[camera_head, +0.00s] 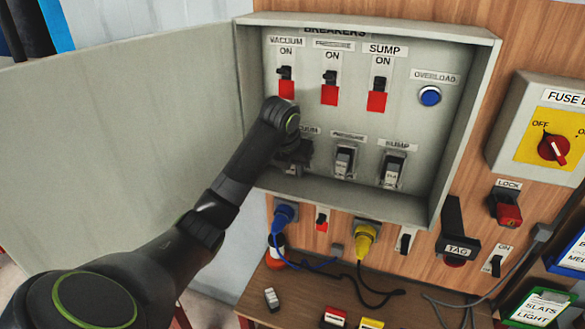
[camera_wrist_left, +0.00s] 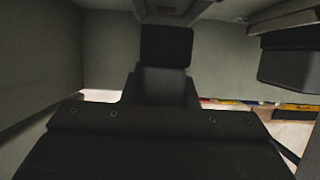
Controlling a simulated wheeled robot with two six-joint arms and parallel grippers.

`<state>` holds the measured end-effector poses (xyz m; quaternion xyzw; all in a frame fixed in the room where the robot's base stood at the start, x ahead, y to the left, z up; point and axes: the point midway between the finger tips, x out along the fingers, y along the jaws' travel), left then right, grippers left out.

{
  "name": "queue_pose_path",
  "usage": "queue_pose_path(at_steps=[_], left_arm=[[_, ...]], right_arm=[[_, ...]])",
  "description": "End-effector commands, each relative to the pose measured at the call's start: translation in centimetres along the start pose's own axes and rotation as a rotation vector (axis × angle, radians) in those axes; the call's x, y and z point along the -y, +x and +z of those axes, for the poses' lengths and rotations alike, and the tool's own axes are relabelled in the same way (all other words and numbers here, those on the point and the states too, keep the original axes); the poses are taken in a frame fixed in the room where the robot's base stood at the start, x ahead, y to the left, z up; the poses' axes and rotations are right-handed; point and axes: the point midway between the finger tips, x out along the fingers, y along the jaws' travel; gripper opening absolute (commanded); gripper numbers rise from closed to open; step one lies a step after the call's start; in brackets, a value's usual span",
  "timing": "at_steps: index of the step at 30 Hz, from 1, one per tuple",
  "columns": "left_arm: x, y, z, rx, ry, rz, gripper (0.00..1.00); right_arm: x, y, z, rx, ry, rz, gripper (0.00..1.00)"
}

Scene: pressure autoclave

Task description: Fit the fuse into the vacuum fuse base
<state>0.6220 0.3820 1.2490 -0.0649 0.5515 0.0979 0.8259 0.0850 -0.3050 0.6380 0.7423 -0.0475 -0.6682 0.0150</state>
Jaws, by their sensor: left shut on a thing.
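My left gripper (camera_head: 292,156) reaches into the open breaker box, at the left place of the lower row, under the partly covered vacuum label (camera_head: 310,130). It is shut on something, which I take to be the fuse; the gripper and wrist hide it. The vacuum fuse base is hidden there too, so I cannot tell whether the fuse is seated. In the left wrist view my dark gripper (camera_wrist_left: 166,55) fills the middle, inside the box. A small grey fuse-like piece (camera_head: 271,298) lies on the bench. My right gripper is not in view.
The pressure fuse (camera_head: 344,162) and sump fuse (camera_head: 392,170) sit to the right in the same row. Red-based breakers (camera_head: 330,93) are above. The box door (camera_head: 120,150) stands open at left. Blue (camera_head: 284,214) and yellow (camera_head: 365,237) plugs hang below.

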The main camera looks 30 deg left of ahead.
Motion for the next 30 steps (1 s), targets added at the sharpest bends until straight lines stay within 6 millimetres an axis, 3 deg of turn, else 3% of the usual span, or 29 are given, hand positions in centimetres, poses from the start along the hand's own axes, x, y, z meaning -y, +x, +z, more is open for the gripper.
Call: queue_pose_path(at_steps=[30], left_arm=[[0.0,0.6,1.4,0.000,-0.001,0.000,0.02]], right_arm=[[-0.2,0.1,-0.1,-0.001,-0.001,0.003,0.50]])
